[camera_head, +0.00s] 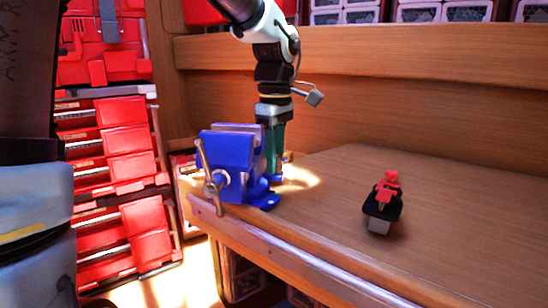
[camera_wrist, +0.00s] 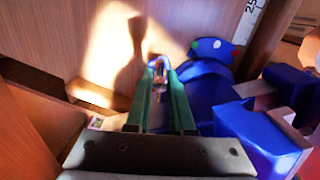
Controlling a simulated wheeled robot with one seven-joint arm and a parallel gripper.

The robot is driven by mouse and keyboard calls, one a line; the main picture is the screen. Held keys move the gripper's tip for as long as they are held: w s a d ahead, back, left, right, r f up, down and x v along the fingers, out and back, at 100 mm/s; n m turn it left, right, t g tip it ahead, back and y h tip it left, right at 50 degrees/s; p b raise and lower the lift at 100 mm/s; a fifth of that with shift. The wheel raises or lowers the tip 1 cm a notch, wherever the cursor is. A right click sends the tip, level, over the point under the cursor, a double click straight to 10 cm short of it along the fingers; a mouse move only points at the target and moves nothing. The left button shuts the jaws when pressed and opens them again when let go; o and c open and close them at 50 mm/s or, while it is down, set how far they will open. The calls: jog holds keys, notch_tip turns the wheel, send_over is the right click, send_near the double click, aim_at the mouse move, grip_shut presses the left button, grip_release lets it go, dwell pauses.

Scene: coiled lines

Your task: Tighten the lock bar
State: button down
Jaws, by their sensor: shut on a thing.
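A blue bench vise (camera_head: 228,165) is mounted at the left corner of the wooden workbench (camera_head: 320,190). Its long metal handle (camera_head: 202,158) hangs upright at the front of the screw. My gripper (camera_head: 275,176) points straight down behind and right of the vise, its green fingers close to the vise base. In the wrist view my gripper (camera_wrist: 158,72) is shut on a small metal bar, the lock bar (camera_wrist: 158,88), low beside the blue vise base (camera_wrist: 207,82). The head view hides the lock bar behind the vise.
A small red and black tool with a grey end (camera_head: 382,203) lies on the bench to the right. The bench between it and the vise is clear. A wooden back wall (camera_head: 400,110) stands behind. Red storage bins (camera_head: 125,115) stand at left.

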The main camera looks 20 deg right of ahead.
jog(key=shift+d+r, duration=0.1)
jog(key=shift+r, duration=0.25)
jog(key=shift+s+r+m+p, duration=0.1)
jog(key=shift+m+p, duration=0.2)
jog(key=shift+m, duration=0.4)
jog(key=m+p, duration=0.2)
jog(key=m, duration=0.2)
jog(key=shift+r+m, duration=0.15)
jog(key=shift+m, duration=0.15)
jog(key=m+p, duration=0.2)
jog(key=m, duration=0.3)
jog(key=shift+d+m+p, duration=0.1)
jog(key=shift+m+p, duration=0.5)
jog(key=shift+m, duration=1.4)
jog(key=shift+f, duration=0.2)
